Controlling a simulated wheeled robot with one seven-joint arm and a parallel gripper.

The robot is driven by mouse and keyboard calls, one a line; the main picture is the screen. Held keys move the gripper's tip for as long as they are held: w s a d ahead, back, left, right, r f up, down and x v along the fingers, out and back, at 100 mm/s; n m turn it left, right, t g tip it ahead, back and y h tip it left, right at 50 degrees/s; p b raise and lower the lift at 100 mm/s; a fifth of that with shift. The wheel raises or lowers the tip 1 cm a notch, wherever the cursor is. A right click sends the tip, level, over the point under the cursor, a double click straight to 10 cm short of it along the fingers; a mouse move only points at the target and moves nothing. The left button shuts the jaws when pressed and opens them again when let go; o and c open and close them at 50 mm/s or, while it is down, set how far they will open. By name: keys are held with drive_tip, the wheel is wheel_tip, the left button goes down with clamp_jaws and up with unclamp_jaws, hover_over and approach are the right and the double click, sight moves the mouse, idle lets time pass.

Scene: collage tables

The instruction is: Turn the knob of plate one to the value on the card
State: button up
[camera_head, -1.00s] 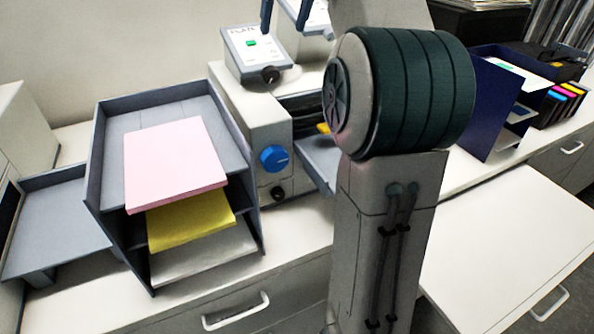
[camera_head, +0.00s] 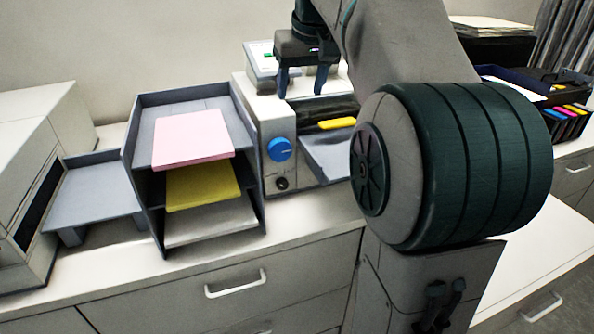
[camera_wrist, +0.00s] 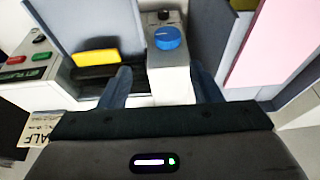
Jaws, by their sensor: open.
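A blue knob (camera_head: 280,149) is on the front of a white machine (camera_head: 262,118), above a small black knob (camera_head: 282,183). The blue knob also shows in the wrist view (camera_wrist: 168,37), ahead of the fingers. My gripper (camera_head: 303,85) is open and empty above the machine, apart from the blue knob; its fingers show in the wrist view (camera_wrist: 162,86). A control box (camera_head: 262,64) with a green button stands behind my gripper, partly hidden. A card (camera_wrist: 38,130) at the left of the wrist view reads "HALF", partly cut off. I cannot tell which knob belongs to plate one.
A grey tray stack (camera_head: 150,200) with pink (camera_head: 190,142) and yellow paper stands left of the machine. A yellow item (camera_head: 337,123) lies in the machine's dark slot, above a grey tray (camera_head: 328,160). The counter front (camera_head: 310,212) is clear.

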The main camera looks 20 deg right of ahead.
drive_tip(key=s+a+f+b, duration=0.1)
drive_tip(key=s+a+f, duration=0.1)
drive_tip(key=f, duration=0.4)
drive_tip(key=s+a+f+b, duration=0.2)
drive_tip(key=s+f, duration=0.2)
drive_tip(key=f, duration=0.2)
drive_tip(key=shift+s+a+g, duration=0.25)
drive_tip(key=shift+s+g, duration=0.05)
drive_tip(key=shift+s, duration=0.1)
drive_tip(key=s+a+f, duration=0.3)
drive_tip(key=s+f, duration=1.3)
drive_tip(key=shift+a, duration=0.15)
drive_tip(key=c, duration=0.5)
drive_tip(key=shift+a, duration=0.15)
